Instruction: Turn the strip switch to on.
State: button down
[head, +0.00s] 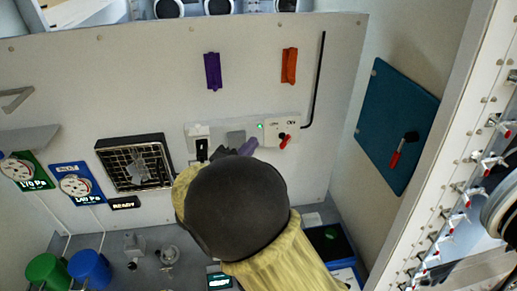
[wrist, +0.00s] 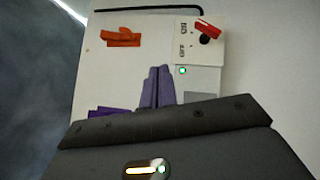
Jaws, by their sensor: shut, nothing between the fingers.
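A white switch box (head: 276,124) is on the back wall, with a red lever (head: 284,141) on a dark pivot. It also shows in the wrist view (wrist: 188,52), with small labels too blurred to read and the red lever (wrist: 207,25) at its upper right. A green light (wrist: 183,70) is lit at the box's edge. My gripper (wrist: 157,72) has its two purple-grey fingers together and empty, below and left of the box in the wrist view. In the head view my gripper (head: 246,148) is just left of the lever, mostly hidden behind my wrist.
A white box with a black switch (head: 201,149) and a grey plate (head: 235,138) are close left. Orange (head: 289,66) and purple (head: 212,71) holders are above. A teal panel (head: 397,125) with another red-handled lever is on the right wall.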

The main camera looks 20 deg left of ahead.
jog(key=shift+s+a+r, duration=0.1)
jog(key=shift+s+r, duration=0.05)
jog(key=shift+s, duration=0.3)
jog(key=shift+s+a+r, duration=0.1)
jog(key=shift+s+r, duration=0.05)
jog(key=shift+s, duration=0.25)
jog(key=w+d+n+t+y+b, duration=0.2)
jog(key=w+d+y+b, duration=0.4)
jog(key=y, duration=0.4)
jog(key=s+d+f+n+g+y+b, duration=0.2)
jog(key=s+d+f+g+y+b, duration=0.1)
jog(key=f+g+y, duration=0.4)
jog(key=shift+s+d+g+y+b, duration=0.15)
jog(key=shift+d+g+y+b, duration=0.4)
jog(key=shift+y+b, duration=0.4)
jog(key=shift+y+p, duration=0.25)
jog(key=shift+p, duration=0.05)
